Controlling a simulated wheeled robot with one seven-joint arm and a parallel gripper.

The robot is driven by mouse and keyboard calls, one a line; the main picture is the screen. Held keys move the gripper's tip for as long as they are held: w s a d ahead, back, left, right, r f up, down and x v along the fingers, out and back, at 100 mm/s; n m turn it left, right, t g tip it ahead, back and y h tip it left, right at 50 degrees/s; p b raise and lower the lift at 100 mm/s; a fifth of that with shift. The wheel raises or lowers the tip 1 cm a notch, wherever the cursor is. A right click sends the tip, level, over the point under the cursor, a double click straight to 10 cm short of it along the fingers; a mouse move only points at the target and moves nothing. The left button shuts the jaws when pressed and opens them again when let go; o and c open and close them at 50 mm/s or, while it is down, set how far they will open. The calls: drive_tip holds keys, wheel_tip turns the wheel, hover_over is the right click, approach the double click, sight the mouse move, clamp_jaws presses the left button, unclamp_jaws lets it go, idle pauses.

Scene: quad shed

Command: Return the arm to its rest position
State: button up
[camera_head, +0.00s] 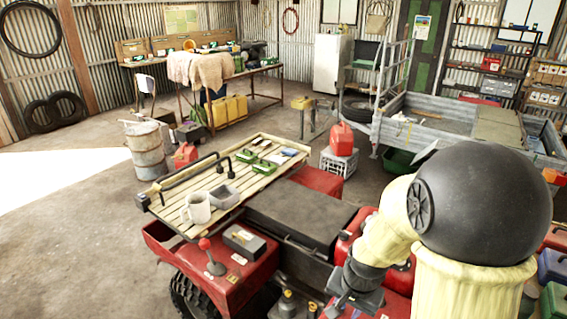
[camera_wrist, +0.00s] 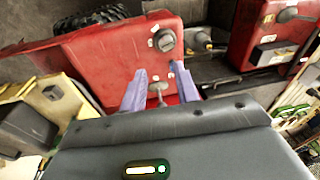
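My arm shows at the right of the head view, bent over the red quad (camera_head: 225,283). Its dark wrist end hangs low by the seat (camera_head: 300,218); the fingertips cannot be made out there. In the wrist view my gripper (camera_wrist: 159,69) has two purple fingers standing apart, with nothing seen held between them. They point over the quad's red bodywork (camera_wrist: 95,58), near a black round cap (camera_wrist: 165,40). A small grey T-shaped part (camera_wrist: 157,92) shows between the fingers, seemingly beyond them; I cannot tell the distance.
A red fuel can (camera_head: 342,138) stands on a crate behind. A trailer (camera_head: 440,110) is at the back right. Open floor lies to the left.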

drive_tip(key=s+r+n, duration=0.3)
drive_tip(key=s+n, duration=0.2)
drive_tip(key=n, duration=0.1)
drive_tip(key=shift+s+d+t+b, duration=0.2)
drive_tip(key=shift+d+t+b, duration=0.15)
drive_tip(key=shift+t+b, duration=0.05)
drive_tip(key=shift+w+r, duration=0.1)
